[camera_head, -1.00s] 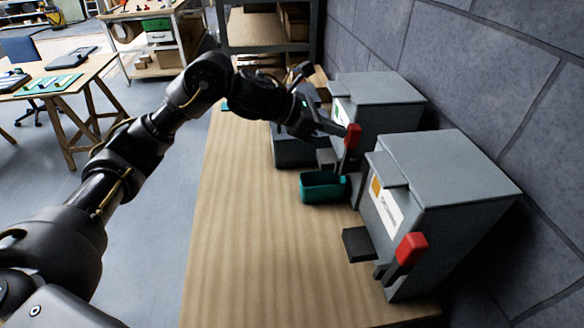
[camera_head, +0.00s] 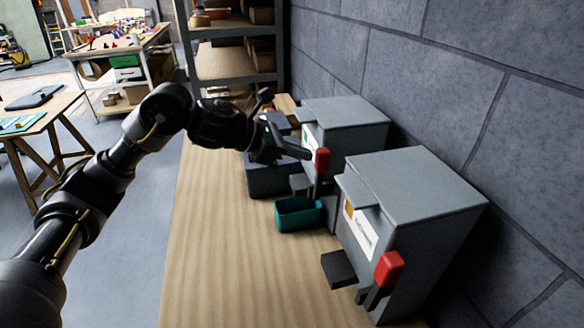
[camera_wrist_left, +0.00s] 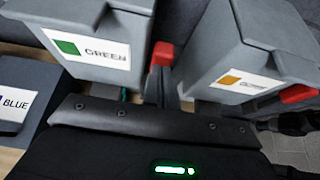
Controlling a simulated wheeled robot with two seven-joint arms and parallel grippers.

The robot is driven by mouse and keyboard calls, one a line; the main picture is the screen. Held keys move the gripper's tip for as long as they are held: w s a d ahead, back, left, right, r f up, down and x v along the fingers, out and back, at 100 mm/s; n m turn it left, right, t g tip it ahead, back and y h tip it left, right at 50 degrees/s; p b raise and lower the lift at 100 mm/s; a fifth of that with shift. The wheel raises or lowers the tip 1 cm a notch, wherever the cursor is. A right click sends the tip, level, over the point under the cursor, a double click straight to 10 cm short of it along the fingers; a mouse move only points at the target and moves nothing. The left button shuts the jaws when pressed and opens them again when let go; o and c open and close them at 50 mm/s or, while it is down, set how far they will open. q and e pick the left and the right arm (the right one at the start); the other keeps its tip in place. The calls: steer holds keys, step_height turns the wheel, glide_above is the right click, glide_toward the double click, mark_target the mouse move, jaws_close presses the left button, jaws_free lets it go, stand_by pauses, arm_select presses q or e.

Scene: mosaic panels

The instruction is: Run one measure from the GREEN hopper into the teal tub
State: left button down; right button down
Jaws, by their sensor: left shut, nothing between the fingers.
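The green hopper (camera_head: 345,112) is a grey box against the wall; its GREEN label (camera_wrist_left: 92,48) shows in the left wrist view. Its red-tipped lever (camera_head: 322,159) sits at its front right corner and also shows in the left wrist view (camera_wrist_left: 162,54). The teal tub (camera_head: 298,222) stands upright on the bench, in front of and below that lever; its inside is mostly dark. My left gripper (camera_head: 304,154) is shut and empty, its tips right beside the red lever tip. I cannot tell whether they touch. My right gripper is out of view.
A second grey hopper with an ochre label (camera_head: 362,232) and red lever (camera_head: 388,268) stands nearer on the bench. A BLUE-labelled grey unit (camera_wrist_left: 14,105) is beyond the green one. The wooden bench (camera_head: 215,260) is clear at its left.

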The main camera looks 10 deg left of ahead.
arm_select(q)
steer(key=d+r+b+v, duration=0.1)
steer(key=b+v, duration=0.2)
steer(key=v, duration=0.9)
steer(key=shift+r, duration=0.4)
steer(key=shift+w, duration=0.2)
